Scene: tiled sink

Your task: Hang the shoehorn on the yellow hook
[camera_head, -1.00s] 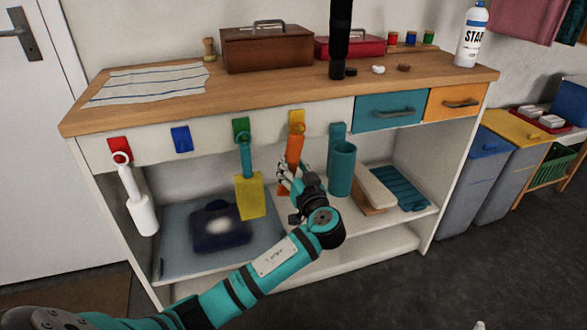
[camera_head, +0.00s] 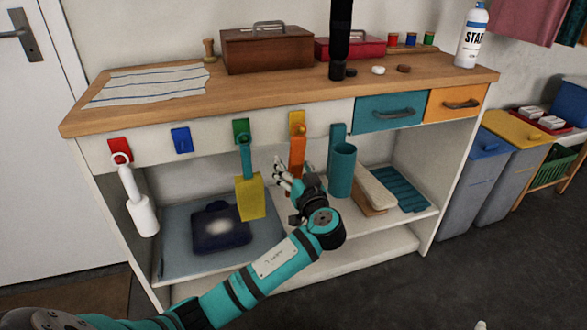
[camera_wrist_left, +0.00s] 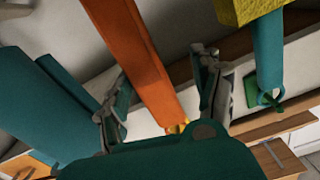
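The orange shoehorn (camera_head: 297,152) hangs upright, its upper end at the yellow hook (camera_head: 297,118) on the bench's front panel. In the left wrist view the orange shoehorn (camera_wrist_left: 135,55) passes between the spread fingers, with a gap on each side, and its end meets the yellow hook (camera_wrist_left: 178,127). My left gripper (camera_head: 286,178) is open around the shoehorn's lower part, which it partly hides; it also shows in the left wrist view (camera_wrist_left: 165,95). Only a pale tip, likely of my right gripper (camera_head: 480,325), shows at the bottom edge.
A teal-handled yellow tool (camera_head: 250,195) hangs from the green hook (camera_head: 241,130), left of my gripper. A white brush (camera_head: 141,205) hangs at the red hook (camera_head: 120,150). The blue hook (camera_head: 181,140) is empty.

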